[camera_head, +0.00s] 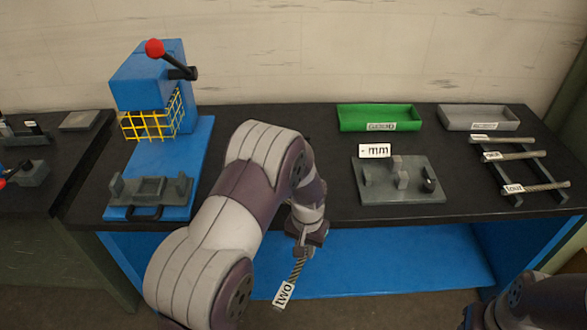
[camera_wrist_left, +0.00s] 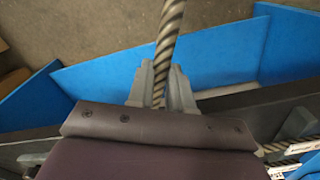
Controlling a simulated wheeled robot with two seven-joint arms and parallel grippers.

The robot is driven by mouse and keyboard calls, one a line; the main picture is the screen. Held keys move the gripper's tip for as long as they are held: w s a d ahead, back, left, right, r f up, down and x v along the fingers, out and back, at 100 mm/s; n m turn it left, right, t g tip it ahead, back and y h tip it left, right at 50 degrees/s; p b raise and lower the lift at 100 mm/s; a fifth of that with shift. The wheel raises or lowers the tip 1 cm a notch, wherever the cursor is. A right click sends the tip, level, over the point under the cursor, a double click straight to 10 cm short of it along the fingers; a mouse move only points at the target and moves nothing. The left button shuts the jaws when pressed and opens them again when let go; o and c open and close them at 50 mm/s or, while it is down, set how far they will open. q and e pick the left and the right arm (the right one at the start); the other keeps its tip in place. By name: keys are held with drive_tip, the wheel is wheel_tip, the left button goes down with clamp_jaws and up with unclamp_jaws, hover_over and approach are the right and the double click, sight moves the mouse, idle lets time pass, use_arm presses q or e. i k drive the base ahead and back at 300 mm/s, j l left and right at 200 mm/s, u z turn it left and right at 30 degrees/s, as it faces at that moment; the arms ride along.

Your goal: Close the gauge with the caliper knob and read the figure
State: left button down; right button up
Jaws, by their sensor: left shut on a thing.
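The gauge (camera_head: 371,190) is a grey plate on the bench with upright grey blocks and a small dark knob-like part (camera_head: 429,183) at its right. Its white display (camera_head: 375,150) reads "- mm", with no figure. My left gripper (camera_head: 304,243) is in front of the bench's front edge, left of and nearer than the gauge. It is shut on a twisted metal rod (camera_head: 295,270) that hangs tilted downward with a tag reading "two" (camera_head: 284,293). In the left wrist view the rod (camera_wrist_left: 170,40) runs between both fingers (camera_wrist_left: 160,90). My right gripper is out of view.
Several tagged rods lie on a dark rack (camera_head: 540,172) at right; one tag reads "four". A green tray (camera_head: 380,112) and a grey tray (camera_head: 462,110) stand at the back. A blue machine (camera_head: 145,80) with a yellow guard and red-ball lever stands at left.

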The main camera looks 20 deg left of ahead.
sight(428, 186)
drive_tip(key=i+l+u, duration=0.25)
drive_tip(key=l+u, duration=0.2)
drive_tip(key=l, duration=0.2)
drive_tip(key=i+l+u, duration=0.1)
drive_tip(key=l+u, duration=0.4)
drive_tip(key=l, duration=0.25)
drive_tip(key=l+u, duration=0.45)
drive_tip(key=l, duration=0.3)
